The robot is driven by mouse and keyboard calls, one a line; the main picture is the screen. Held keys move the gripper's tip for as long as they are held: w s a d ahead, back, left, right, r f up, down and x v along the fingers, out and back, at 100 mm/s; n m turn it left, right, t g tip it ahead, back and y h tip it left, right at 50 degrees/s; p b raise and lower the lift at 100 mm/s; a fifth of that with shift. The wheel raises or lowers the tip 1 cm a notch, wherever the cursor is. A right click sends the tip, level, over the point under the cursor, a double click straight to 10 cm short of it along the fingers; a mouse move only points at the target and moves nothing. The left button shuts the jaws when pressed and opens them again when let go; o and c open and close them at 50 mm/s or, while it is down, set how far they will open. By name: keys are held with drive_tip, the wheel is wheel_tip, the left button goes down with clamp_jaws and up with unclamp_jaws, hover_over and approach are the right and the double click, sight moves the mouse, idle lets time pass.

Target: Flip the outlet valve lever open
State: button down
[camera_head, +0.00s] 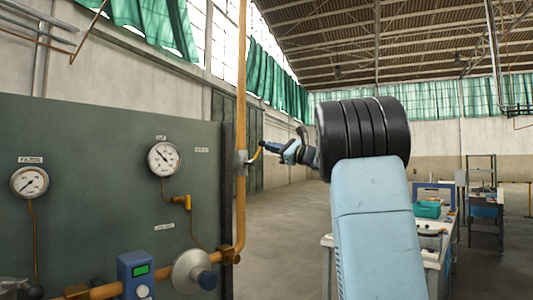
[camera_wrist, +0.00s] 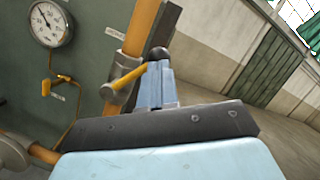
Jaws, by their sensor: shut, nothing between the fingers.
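The outlet valve (camera_head: 240,162) is a grey metal body on the vertical copper pipe (camera_head: 240,80) at the panel's right edge. It also shows in the wrist view (camera_wrist: 122,75). Its yellow lever (camera_head: 255,156) sticks out to the right, angled a little upward; in the wrist view the lever (camera_wrist: 128,76) slants up to the right towards my fingers. My gripper (camera_head: 267,147) is shut and empty, beside the lever's outer end. In the wrist view my fingers (camera_wrist: 157,58) overlap the lever's tip; I cannot tell whether they touch it.
The green panel (camera_head: 90,140) carries two gauges (camera_head: 30,181) (camera_head: 163,158), a blue box with a green display (camera_head: 135,275) and a round grey fitting with a blue knob (camera_head: 193,272). A workbench with a teal crate (camera_head: 428,208) stands at right. The floor between is clear.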

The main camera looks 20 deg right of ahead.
drive_tip(key=shift+s+a+r, duration=0.15)
drive_tip(key=shift+a+r, duration=0.2)
drive_tip(key=shift+a, duration=0.25)
drive_tip(key=shift+s+a+r, duration=0.1)
drive_tip(key=shift+a+r, duration=0.25)
drive_tip(key=shift+a, duration=0.25)
drive_tip(key=shift+s+a+r, duration=0.35)
drive_tip(key=shift+a, duration=0.25)
idle(0.7)
idle(0.4)
drive_tip(key=shift+d+f, duration=0.1)
approach(264, 141)
drive_tip(key=s+d, duration=0.1)
drive_tip(key=d, duration=0.1)
drive_tip(key=s+d+f, duration=0.1)
drive_tip(key=s+d, duration=0.1)
drive_tip(key=shift+s+d, duration=0.1)
drive_tip(key=shift+s, duration=0.05)
idle(0.6)
